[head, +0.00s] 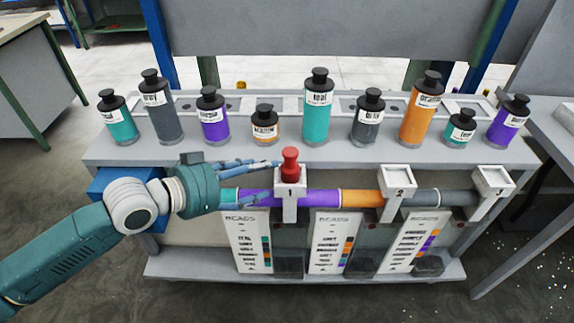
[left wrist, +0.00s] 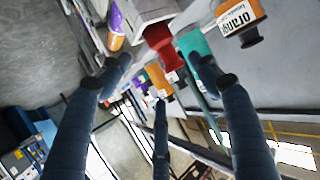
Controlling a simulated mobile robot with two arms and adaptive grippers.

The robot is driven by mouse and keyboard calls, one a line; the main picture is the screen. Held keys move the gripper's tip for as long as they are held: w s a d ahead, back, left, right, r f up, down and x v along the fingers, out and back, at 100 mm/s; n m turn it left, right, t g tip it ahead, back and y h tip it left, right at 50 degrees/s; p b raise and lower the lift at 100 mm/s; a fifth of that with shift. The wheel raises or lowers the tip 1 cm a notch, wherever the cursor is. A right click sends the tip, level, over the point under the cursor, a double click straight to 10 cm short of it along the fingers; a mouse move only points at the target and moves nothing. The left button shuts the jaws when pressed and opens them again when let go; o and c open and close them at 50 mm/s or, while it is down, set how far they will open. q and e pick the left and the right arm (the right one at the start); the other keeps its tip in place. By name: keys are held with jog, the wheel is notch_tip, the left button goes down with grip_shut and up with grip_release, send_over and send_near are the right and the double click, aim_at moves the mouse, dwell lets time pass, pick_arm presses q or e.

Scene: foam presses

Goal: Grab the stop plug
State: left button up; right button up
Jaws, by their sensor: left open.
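The red stop plug (head: 290,166) stands upright in the top of the white holder marked 1 (head: 290,205). In the left wrist view the red plug (left wrist: 159,40) shows beyond the fingertips, between the two outer fingers. My left gripper (head: 268,178) comes in from the left, just left of the plug. Its fingers are spread and empty, pointing right at about plug height. The wrist view shows the open left gripper (left wrist: 160,80) with three dark blue fingers. I cannot tell the exact gap between fingertips and plug. My right gripper is not in view.
A horizontal tube (head: 320,197) with coloured sections runs through holder 1, holder 2 (head: 398,178) and holder 3 (head: 493,179). Several labelled bottles, including a teal one (head: 316,118), stand on the grey bench behind. Bead cards (head: 248,240) hang below the tube.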

aim_at(287, 163)
pick_arm(q)
jog(key=x, duration=0.2)
jog(key=p+x, duration=0.1)
jog(key=x, duration=0.2)
jog(key=shift+w+r, duration=0.15)
jog(key=shift+r, duration=0.05)
jog(key=p+x, duration=0.1)
jog(key=x, duration=0.2)
jog(key=shift+w+d, duration=0.2)
jog(key=shift+w, duration=0.15)
jog(key=shift+w+d+f, duration=0.2)
jog(key=shift+w+d, duration=0.05)
jog(key=shift+d, duration=0.05)
jog(key=shift+a, duration=0.1)
jog(key=shift+c, duration=0.2)
jog(key=c, duration=0.8)
grip_shut()
jog(key=shift+r, duration=0.25)
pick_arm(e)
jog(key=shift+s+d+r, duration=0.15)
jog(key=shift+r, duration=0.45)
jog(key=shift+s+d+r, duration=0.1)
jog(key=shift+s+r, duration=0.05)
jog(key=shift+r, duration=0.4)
